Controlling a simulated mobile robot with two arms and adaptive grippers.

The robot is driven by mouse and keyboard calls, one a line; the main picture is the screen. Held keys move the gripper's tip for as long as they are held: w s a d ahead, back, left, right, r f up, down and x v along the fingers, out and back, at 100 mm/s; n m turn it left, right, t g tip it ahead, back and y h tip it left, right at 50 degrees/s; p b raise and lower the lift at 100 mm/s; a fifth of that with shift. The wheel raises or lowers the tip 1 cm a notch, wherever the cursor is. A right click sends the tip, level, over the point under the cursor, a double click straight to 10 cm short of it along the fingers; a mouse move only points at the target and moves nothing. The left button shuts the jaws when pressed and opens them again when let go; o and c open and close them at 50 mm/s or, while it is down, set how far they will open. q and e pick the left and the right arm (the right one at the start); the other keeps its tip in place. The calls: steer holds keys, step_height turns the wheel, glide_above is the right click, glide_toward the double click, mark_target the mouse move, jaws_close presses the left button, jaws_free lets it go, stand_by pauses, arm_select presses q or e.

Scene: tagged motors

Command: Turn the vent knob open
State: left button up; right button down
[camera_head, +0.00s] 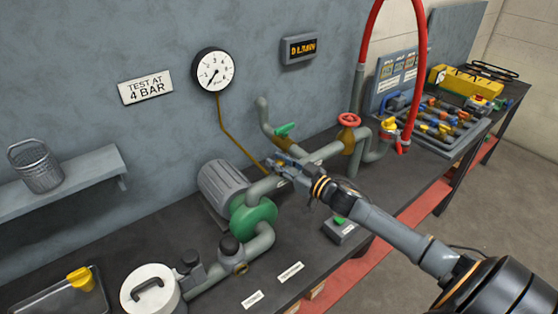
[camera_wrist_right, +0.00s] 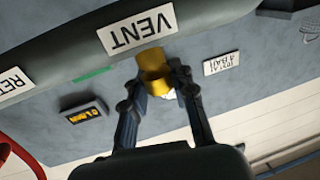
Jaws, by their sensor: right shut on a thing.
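The vent knob (camera_wrist_right: 153,72) is a yellow piece under the grey pipe in the right wrist view, beside a white label reading VENT (camera_wrist_right: 137,30). My right gripper (camera_wrist_right: 155,84) has a finger on each side of the knob and is shut on it. How far the knob is turned cannot be told. My left gripper is in neither view.
A grey motor (camera_head: 222,185) and green pump (camera_head: 253,213) stand left of my gripper. A gauge (camera_head: 213,70) hangs on the wall. A button box (camera_head: 340,230) sits near the bench's front edge.

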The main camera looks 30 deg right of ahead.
steer(key=n+y, duration=0.1)
steer(key=n+y+b, duration=0.1)
steer(key=shift+d+f+g+y, duration=0.2)
steer(key=shift+g+y, duration=0.1)
steer(key=shift+g, duration=0.1)
steer(key=n+g+y+b, duration=0.1)
steer(key=y+b, duration=0.1)
steer(key=n+g+y+b, duration=0.1)
steer(key=n+y, duration=0.1)
steer(key=shift+a+g+b, duration=0.1)
steer(key=shift+g+b, duration=0.2)
steer(key=shift+b, duration=0.05)
steer(key=shift+a+n+g+y+b, duration=0.1)
steer(key=shift+n+g+y+b, duration=0.9)
steer(key=shift+g+y+b, duration=0.25)
steer(key=c, duration=1.1)
jaws_free()
steer(key=shift+r, duration=0.1)
steer(key=shift+o, duration=0.2)
